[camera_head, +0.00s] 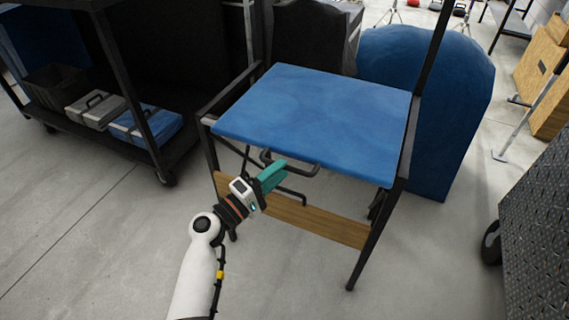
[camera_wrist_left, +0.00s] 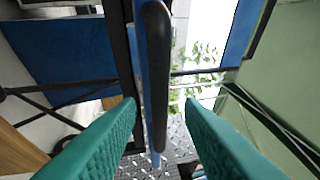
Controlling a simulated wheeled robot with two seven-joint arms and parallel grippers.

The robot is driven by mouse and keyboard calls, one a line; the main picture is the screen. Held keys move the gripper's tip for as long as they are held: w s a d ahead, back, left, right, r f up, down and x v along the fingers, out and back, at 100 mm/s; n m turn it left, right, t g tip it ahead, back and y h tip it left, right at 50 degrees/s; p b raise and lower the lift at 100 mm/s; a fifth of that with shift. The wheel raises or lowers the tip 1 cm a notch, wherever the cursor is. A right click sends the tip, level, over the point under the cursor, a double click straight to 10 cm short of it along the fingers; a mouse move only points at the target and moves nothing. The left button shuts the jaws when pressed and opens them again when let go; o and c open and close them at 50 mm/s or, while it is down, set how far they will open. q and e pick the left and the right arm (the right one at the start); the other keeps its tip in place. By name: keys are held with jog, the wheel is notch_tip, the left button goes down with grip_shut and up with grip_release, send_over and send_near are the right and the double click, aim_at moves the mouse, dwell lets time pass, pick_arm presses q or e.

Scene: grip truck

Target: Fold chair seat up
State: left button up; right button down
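The chair has a flat blue seat (camera_head: 315,115) lying level in a black metal frame. A black bar handle (camera_head: 300,165) sticks out under the seat's front edge. My left gripper (camera_head: 278,172) is at this front edge, close to the handle's left end. In the left wrist view its green fingers (camera_wrist_left: 162,108) are apart. A dark rounded bar (camera_wrist_left: 155,75), seemingly the handle, runs upright in the picture between them, with gaps on both sides. I cannot tell how deep it sits between the fingers. My right gripper is not in view.
A wooden crossbar (camera_head: 300,213) joins the chair's front legs. A black cart (camera_head: 110,110) with cases stands at left. A blue covered object (camera_head: 440,100) stands behind the chair at right, and a dark textured panel (camera_head: 540,220) at far right. The floor in front is clear.

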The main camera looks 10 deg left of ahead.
pick_arm(q)
jog(key=shift+x, duration=1.4)
jog(key=shift+c, duration=0.5)
grip_shut()
